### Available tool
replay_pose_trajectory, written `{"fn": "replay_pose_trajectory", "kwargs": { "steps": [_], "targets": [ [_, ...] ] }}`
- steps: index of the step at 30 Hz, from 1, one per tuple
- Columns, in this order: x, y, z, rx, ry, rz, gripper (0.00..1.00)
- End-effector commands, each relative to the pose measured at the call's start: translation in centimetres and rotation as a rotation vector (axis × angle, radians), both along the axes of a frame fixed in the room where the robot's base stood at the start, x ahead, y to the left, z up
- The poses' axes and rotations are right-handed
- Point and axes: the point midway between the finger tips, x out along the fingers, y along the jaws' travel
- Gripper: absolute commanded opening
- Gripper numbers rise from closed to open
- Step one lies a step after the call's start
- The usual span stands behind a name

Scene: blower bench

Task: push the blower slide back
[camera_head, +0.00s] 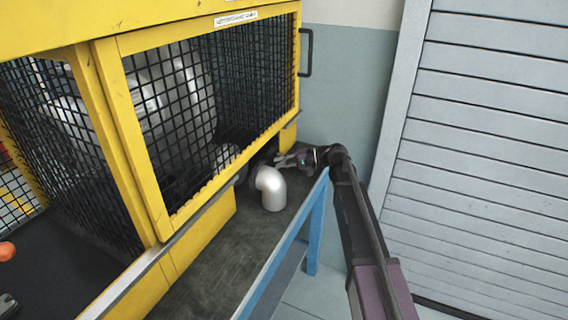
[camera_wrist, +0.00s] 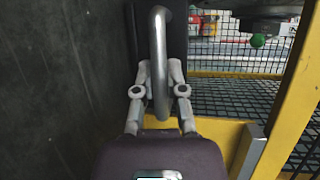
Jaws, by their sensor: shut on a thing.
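In the wrist view a grey, curved metal handle (camera_wrist: 159,25) rises from between my two fingers, in front of a dark upright plate (camera_wrist: 180,30). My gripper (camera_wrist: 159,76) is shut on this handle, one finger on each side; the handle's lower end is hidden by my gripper. In the head view my gripper (camera_head: 283,160) is low at the far right corner of the yellow cage (camera_head: 119,120), just behind the silver pipe elbow (camera_head: 271,190). The handle and plate cannot be made out clearly there. Large grey blower parts (camera_head: 165,95) show through the black mesh.
The elbow stands on the dark bench top (camera_head: 222,255), close to my gripper. A blue bench edge (camera_head: 283,250) runs along the right. A yellow post (camera_wrist: 290,95) and black mesh (camera_wrist: 235,98) are right of my gripper in the wrist view. The bench's front is clear.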

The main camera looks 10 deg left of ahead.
Motion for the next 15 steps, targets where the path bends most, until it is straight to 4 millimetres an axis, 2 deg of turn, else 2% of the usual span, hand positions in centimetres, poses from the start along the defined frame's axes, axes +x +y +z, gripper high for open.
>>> {"fn": "replay_pose_trajectory", "kwargs": {
  "steps": [2, 3, 6, 15],
  "targets": [
    [0.08, 0.14, 0.13, 0.005, 0.000, -0.002, 0.00],
    [0.09, 0.13, 0.13, 0.005, 0.000, -0.002, 0.21],
    [0.08, 0.09, 0.13, 0.005, 0.000, -0.001, 0.51],
    [0.04, -0.04, 0.07, 0.002, 0.000, -0.002, 0.51]
  ]
}}
